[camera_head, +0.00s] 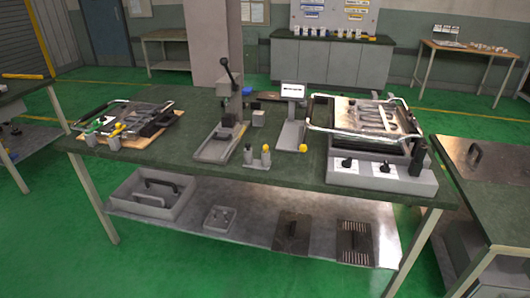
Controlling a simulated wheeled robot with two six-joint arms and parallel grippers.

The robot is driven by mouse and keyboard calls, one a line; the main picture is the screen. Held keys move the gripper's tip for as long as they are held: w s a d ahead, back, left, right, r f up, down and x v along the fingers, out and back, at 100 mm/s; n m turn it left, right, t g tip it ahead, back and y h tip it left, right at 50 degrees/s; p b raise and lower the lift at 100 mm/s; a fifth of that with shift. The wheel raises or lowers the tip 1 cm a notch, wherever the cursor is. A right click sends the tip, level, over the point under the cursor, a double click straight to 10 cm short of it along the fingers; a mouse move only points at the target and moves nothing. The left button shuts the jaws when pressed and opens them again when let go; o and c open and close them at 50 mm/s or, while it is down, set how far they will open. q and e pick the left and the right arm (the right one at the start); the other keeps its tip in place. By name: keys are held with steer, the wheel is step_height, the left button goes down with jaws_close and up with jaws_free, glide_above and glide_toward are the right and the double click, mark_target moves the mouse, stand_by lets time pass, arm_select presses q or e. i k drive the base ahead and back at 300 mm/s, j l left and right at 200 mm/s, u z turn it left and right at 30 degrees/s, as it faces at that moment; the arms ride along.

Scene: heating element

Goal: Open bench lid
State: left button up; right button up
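Neither of my grippers shows in the head view. A steel-topped bench (500,170) stands at the right edge, and its flat metal top panel, which looks like a lid, lies level and looks closed. A dark bar handle (476,154) stands on that panel near its left side. The right part of this bench is cut off by the picture edge. I cannot tell for certain which thing is the bench lid.
The large green-topped table (300,168) holds a heating unit with knobs (376,172), a lever press (228,110) and a tool tray (125,125). Its lower shelf (260,250) holds a grey box (150,195) and plates. Green floor is clear in front.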

mark_target(375, 124)
steer(key=i+l+z, duration=0.2)
steer(key=i+l, duration=0.2)
steer(key=i+l+z, duration=0.25)
steer(key=i, duration=0.2)
